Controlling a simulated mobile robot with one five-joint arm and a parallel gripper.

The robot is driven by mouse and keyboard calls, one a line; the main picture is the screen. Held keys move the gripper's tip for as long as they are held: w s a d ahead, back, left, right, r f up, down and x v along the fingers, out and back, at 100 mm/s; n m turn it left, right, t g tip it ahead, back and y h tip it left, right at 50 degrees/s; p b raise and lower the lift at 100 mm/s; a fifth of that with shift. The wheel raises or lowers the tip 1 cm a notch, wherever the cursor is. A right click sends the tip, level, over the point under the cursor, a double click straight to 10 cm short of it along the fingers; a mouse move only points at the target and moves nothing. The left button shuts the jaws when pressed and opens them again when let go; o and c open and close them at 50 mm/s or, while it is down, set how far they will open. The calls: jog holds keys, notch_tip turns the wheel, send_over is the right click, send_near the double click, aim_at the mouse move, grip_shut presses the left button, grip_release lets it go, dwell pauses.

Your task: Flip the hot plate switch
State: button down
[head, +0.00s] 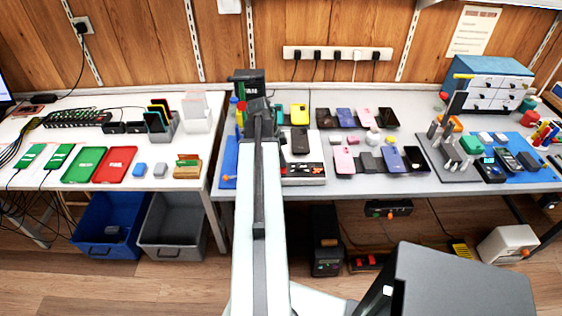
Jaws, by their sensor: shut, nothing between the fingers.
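A low white and black device, apparently the hot plate (290,179), sits near the front edge of the right table, just right of my arm. A dark phone (300,140) stands or lies at its back part. Its front face has a dark panel with small red marks; I cannot tell which is the switch or how it is set. My arm reaches forward over the table, left of the device. My gripper (248,76) is at the dark far end of the arm, beyond and left of the hot plate, apart from it. It is shut and empty; its fingertips are hard to make out.
Several phones lie on the right table, right of the hot plate. A tool stand (448,163) and a blue drawer cabinet (490,68) are farther right. The left table (130,198) holds green and red trays. Two bins (172,240) stand below. A power strip (337,53) is on the wall.

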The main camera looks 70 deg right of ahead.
jog(key=shift+r, duration=0.1)
jog(key=shift+w+d+f+b, duration=0.1)
jog(key=shift+d+f+b, duration=0.15)
jog(key=shift+f+b, duration=0.45)
jog(key=shift+r, duration=0.2)
jog(key=shift+a, duration=0.1)
